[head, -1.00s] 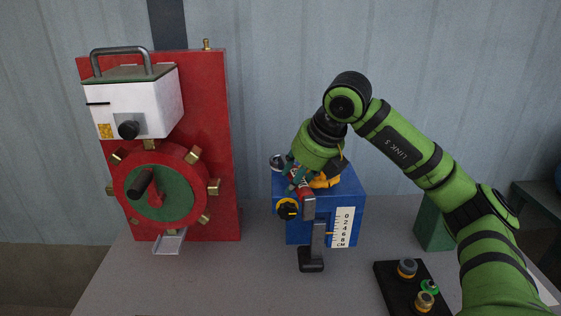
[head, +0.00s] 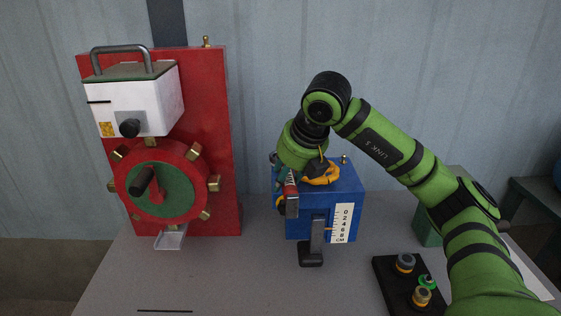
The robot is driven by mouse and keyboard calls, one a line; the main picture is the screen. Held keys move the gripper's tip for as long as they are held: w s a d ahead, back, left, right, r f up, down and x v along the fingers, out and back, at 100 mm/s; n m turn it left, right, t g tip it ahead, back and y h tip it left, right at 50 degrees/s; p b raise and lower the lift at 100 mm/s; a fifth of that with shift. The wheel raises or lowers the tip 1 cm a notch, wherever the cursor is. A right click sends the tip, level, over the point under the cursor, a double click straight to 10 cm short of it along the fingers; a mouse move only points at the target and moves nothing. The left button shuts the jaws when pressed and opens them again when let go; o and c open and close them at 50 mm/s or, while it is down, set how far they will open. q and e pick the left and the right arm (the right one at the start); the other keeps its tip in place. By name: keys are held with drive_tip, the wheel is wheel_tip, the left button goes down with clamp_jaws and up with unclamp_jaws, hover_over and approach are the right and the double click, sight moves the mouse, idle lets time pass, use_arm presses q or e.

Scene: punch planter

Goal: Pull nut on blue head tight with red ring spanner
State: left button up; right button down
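The blue head (head: 300,226) stands on the grey table, with a white centimetre scale on its front right. My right gripper (head: 285,180) is at its upper left front corner, pointing down. It appears shut on a red bar with a grey end (head: 291,190), which I take as the red ring spanner. The spanner's ring and the nut it may sit on are hidden or too small to tell. A black and yellow knob (head: 281,204) on the head's front is mostly covered by the spanner. My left gripper is not in view.
A red panel (head: 222,140) with a white box and a red and green wheel (head: 165,190) stands left. A dark upright lever (head: 314,240) stands before the head. A black tray (head: 392,288) with several fittings lies front right. The table's front left is mostly clear.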

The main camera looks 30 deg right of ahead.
drive_tip(key=shift+d+r, duration=0.1)
drive_tip(key=shift+r, duration=0.1)
drive_tip(key=shift+r+p, duration=1.3)
drive_tip(key=shift+r, duration=0.15)
drive_tip(key=shift+r+p, duration=2.1)
drive_tip(key=shift+r, duration=0.45)
drive_tip(key=shift+f, duration=0.1)
drive_tip(key=shift+f+b, duration=2.3)
drive_tip(key=shift+f, duration=0.25)
drive_tip(key=shift+r, duration=0.1)
